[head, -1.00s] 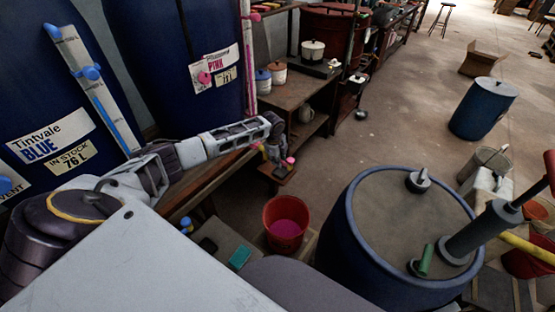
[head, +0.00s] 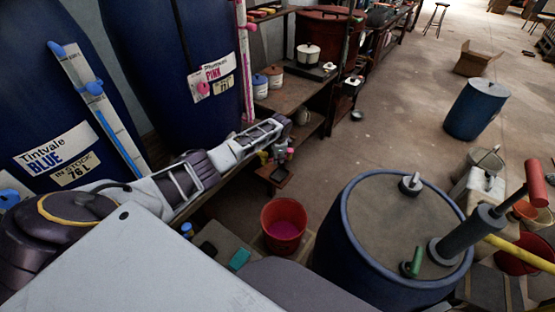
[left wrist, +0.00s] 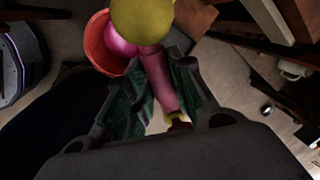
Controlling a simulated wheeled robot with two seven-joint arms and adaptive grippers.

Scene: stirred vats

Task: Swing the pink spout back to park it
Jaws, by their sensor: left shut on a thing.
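The pink spout (left wrist: 153,72) shows in the left wrist view as a pink rod between my left gripper's green-padded fingers (left wrist: 157,85). A yellow round part (left wrist: 142,18) is beyond it and hides some of it. The arm hides most of the spout. The spout is behind the red bucket (head: 269,214), which holds pink liquid. My right gripper is out of view.
The labelled pink vat (head: 165,50) and blue vat (head: 40,100) stand at left. A large blue drum (head: 345,240) with a red-handled pump (head: 483,222) stands front right. Shelving with pots (head: 285,95) is behind the gripper. Open floor (head: 400,130) lies right of it.

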